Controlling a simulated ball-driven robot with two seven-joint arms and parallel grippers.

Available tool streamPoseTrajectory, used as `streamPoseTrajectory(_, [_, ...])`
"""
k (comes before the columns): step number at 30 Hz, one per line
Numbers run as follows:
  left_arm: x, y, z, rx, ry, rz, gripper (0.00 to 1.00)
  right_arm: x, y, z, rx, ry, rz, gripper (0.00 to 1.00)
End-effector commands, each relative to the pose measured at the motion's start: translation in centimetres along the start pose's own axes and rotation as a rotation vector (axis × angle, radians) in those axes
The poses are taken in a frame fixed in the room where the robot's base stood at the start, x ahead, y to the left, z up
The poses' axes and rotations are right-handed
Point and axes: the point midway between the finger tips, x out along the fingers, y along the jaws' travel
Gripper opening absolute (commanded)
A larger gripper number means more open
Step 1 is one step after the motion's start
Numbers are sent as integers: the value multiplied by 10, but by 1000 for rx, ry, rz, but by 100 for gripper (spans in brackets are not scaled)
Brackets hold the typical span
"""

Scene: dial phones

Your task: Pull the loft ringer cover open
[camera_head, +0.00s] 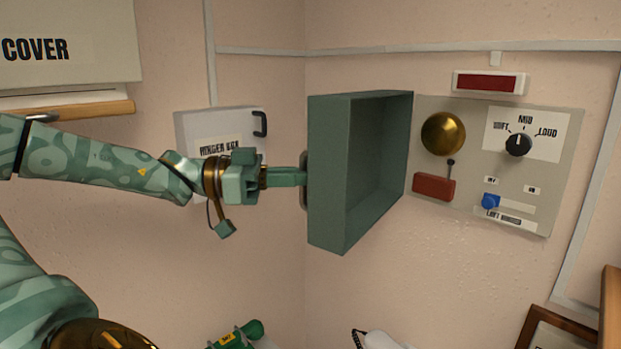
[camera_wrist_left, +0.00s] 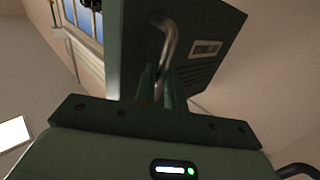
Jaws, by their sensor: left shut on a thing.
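The loft ringer cover (camera_head: 335,175) is a green, open-sided box. In the head view it stands swung out to the left of its panel (camera_head: 550,190), its hollow side facing right. The brass bell (camera_head: 443,134), a red block and the dial (camera_head: 517,144) on the panel are exposed. My left gripper (camera_head: 300,178) is at the cover's outer face, shut on its handle. In the left wrist view the bent metal handle (camera_wrist_left: 168,45) runs down between my fingers (camera_wrist_left: 160,88), with the cover (camera_wrist_left: 135,50) behind. My right gripper does not show.
A grey ringer box (camera_head: 205,128) with a black handle is on the wall behind my left arm. A red indicator (camera_head: 487,83) is above the panel. A green object (camera_head: 235,335) and a white object (camera_head: 382,340) show at the bottom edge. A wooden frame (camera_head: 550,330) is bottom right.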

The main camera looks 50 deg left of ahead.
Motion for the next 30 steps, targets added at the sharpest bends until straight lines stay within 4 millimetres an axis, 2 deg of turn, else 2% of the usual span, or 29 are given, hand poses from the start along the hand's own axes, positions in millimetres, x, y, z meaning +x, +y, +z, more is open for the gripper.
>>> streamPoseTrajectory(1, [-1,0,5,-4,-11,-2,0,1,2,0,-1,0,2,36])
streamPoseTrajectory(11, [-1,0,5,-4,-11,-1,0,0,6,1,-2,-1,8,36])
streamPoseTrajectory(12, [-1,0,5,-4,-11,-1,22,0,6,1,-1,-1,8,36])
streamPoseTrajectory(13, [-1,0,5,-3,-10,-1,31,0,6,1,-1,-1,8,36])
streamPoseTrajectory(14, [-1,0,4,-3,-9,0,33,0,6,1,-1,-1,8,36])
streamPoseTrajectory(23, [-3,0,2,0,-5,-1,33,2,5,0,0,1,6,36])
streamPoseTrajectory(26, [-13,-1,4,3,-5,-3,33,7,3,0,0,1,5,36])
streamPoseTrajectory(30, [-42,-2,6,4,-5,-6,33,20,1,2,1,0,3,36])
